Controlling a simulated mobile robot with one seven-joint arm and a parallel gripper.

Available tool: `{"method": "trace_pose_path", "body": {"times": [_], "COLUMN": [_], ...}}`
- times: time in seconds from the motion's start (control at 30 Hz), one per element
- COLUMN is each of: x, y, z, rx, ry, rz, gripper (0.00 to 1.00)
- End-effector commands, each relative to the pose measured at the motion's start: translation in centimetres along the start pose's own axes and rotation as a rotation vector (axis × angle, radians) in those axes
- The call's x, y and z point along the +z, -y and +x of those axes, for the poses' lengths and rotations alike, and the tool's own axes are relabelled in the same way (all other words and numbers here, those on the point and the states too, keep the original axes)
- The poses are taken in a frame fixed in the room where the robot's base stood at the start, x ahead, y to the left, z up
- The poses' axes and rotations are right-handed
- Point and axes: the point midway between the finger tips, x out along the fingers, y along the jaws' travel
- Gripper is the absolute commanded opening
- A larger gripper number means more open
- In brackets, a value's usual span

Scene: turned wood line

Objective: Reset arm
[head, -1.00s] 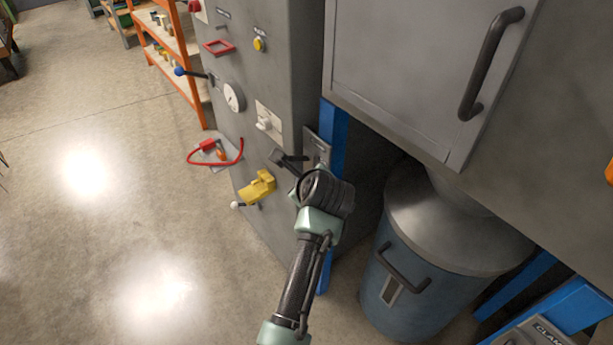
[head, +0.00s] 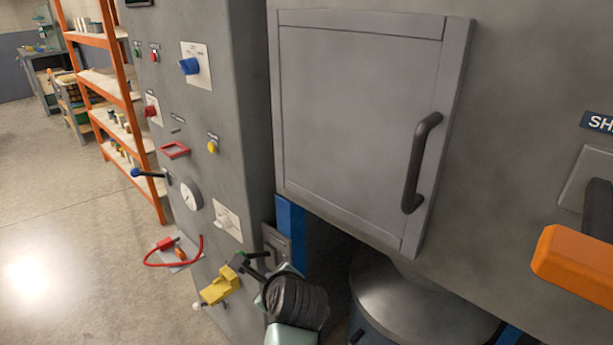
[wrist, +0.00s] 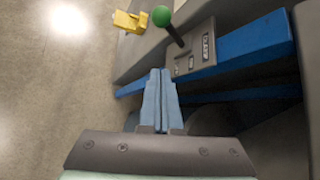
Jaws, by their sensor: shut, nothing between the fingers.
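My gripper (wrist: 160,82) shows in the wrist view with its two bluish fingers pressed together and nothing between them. The fingertips point toward a grey clamp plate (wrist: 192,66) that carries a dark lever with a green ball knob (wrist: 162,15). The fingers are short of the knob and appear apart from it. In the head view my arm's dark wrist is at the bottom centre, beside the machine's corner, and my fingers cannot be made out. The green knob (head: 236,261) shows small there, behind the yellow part.
A grey machine has a door with a dark handle (head: 420,163). A yellow part (head: 219,287), a red hose (head: 178,262) and a blue-knobbed lever (head: 137,173) stick out from its side. A metal bin (head: 405,298) stands below. Open floor (head: 70,235) lies left.

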Motion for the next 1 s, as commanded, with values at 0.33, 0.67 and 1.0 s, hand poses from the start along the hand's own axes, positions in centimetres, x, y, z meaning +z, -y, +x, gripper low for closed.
{"method": "trace_pose_path", "body": {"times": [0.33,0.67,1.0], "x": [0.7,3.2,10.3], "y": [7.3,12.4,15.8], "z": [-7.2,-18.1,-33.0], "rx": [-0.252,-0.502,-0.878], "ry": [-0.079,-0.397,-0.904], "rz": [-0.688,-1.596,-2.124], "gripper": [0.0,0.0,0.0]}}
